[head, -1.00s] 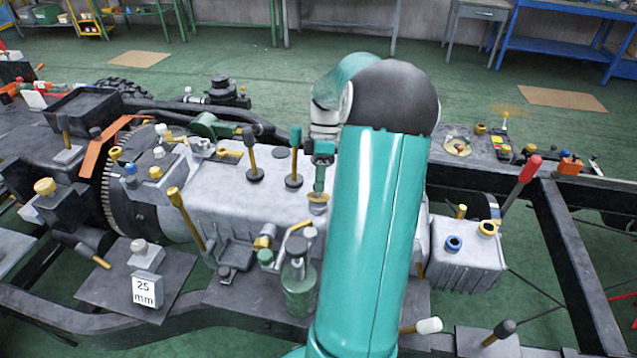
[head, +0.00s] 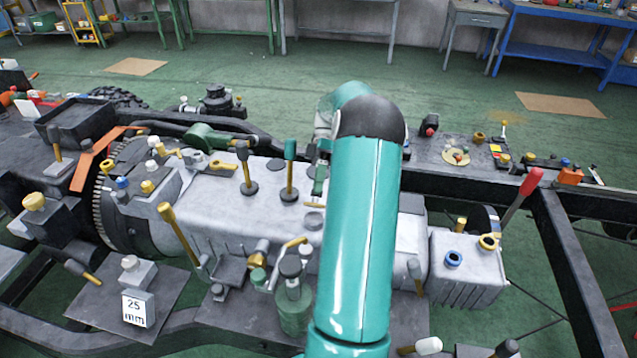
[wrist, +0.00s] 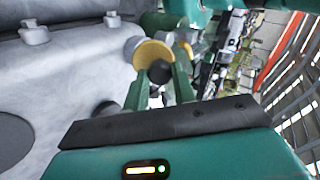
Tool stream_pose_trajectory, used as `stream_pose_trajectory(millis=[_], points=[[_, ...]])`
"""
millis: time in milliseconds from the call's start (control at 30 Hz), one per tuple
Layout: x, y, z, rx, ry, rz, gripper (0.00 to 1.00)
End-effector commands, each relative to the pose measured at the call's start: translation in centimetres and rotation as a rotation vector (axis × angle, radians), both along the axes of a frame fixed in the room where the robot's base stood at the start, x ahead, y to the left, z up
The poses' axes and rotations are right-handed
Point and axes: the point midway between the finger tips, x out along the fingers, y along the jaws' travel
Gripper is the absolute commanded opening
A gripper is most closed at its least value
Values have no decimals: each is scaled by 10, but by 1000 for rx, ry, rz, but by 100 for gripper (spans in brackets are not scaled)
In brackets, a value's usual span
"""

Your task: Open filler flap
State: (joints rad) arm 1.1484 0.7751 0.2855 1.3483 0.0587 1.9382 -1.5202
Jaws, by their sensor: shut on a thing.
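In the wrist view, a round yellow disc with a pale grey rim (wrist: 152,50), which looks like the filler flap, stands by the grey casing. My gripper (wrist: 161,78) has its two green fingers shut on a small dark knob (wrist: 159,71) in front of this disc. How the knob joins the disc is partly hidden. In the head view my gripper (head: 320,180) is low over the grey gearbox casing (head: 225,195), mostly behind my teal arm. I cannot tell how far the flap is tilted.
Several levers rise from the casing, among them a green-topped lever (head: 290,165) close left of my gripper. A green jar with a dark cap (head: 293,300) stands in front. A grey finned box (head: 465,265) is at the right. The black chassis rail (head: 475,180) runs behind.

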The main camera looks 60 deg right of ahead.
Motion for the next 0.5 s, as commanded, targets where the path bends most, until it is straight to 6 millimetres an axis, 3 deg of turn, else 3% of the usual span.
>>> stream_pose_trajectory(millis=[267, 300, 367, 500], points=[[1, -1, 1, -3, -2, -2, 0], [0, -1, 1, -3, -2, -2, 34], [0, -1, 1, -2, -1, -2, 46], [1, -1, 0, -2, -1, -2, 48]])
